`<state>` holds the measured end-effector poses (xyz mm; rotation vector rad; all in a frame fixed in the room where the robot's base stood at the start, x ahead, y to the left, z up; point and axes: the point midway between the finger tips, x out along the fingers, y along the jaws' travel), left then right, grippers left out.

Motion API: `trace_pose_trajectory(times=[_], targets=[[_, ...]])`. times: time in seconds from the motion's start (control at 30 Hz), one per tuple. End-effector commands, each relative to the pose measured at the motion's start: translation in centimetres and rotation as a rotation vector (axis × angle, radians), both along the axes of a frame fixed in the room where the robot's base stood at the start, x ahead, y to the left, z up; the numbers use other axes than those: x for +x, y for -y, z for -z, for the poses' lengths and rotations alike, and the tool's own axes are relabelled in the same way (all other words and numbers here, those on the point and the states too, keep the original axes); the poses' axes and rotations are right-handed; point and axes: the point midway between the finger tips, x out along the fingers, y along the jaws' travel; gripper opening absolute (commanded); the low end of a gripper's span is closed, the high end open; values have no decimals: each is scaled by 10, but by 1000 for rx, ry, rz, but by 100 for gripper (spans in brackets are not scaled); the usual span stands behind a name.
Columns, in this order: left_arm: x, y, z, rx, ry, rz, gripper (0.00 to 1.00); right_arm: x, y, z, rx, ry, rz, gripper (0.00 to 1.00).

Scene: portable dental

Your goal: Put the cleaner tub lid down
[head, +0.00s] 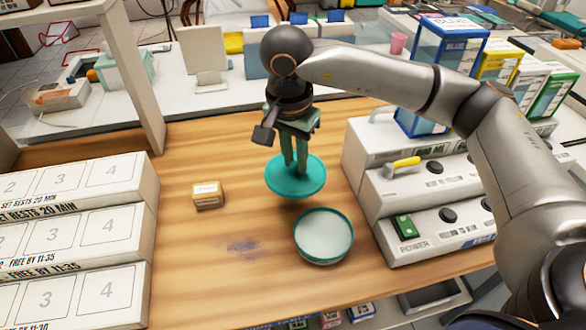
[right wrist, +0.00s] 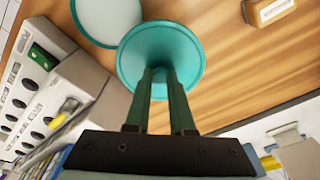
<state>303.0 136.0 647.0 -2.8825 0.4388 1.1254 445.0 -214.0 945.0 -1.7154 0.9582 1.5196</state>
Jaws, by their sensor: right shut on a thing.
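The teal round cleaner tub lid (head: 277,184) is at the middle of the wooden table in the head view. My right gripper (head: 295,165) points down and is shut on it at its middle. The lid lies flat, at or just above the wood; I cannot tell if it touches. The lid also shows in the right wrist view (right wrist: 160,42), under the two green fingers (right wrist: 160,76). The open cleaner tub (head: 324,236), teal-rimmed with a pale inside, stands just nearer and to the right of the lid. My left gripper is not in view.
A small tan box (head: 208,195) stands left of the lid. White numbered racks (head: 75,235) fill the left side. Grey stacked units (head: 425,200) with a green switch stand close right of the tub. Bare wood (head: 185,275) lies front left, with a dark smudge.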

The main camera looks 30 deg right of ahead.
Motion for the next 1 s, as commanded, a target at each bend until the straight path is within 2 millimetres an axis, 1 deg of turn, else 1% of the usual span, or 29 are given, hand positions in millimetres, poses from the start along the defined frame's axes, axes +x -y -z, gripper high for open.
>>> trace_pose_trajectory(times=[0.03,0.07,0.1,0.2,0.33,0.57,0.7,0.8,1.0], targets=[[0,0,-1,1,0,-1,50,12,6,5,2,-3,6,0],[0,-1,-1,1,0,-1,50,18,9,9,0,-2,6,0],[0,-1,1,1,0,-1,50,23,11,21,0,-5,5,0],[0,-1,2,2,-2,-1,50,37,18,39,0,-4,2,0],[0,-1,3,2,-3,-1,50,49,23,54,1,-2,1,0],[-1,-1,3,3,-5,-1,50,59,28,67,1,-1,0,0],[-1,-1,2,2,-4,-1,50,58,28,88,0,-5,-1,0],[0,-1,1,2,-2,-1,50,59,28,97,1,-1,0,0],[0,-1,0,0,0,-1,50,59,28,97,1,0,0,0]])
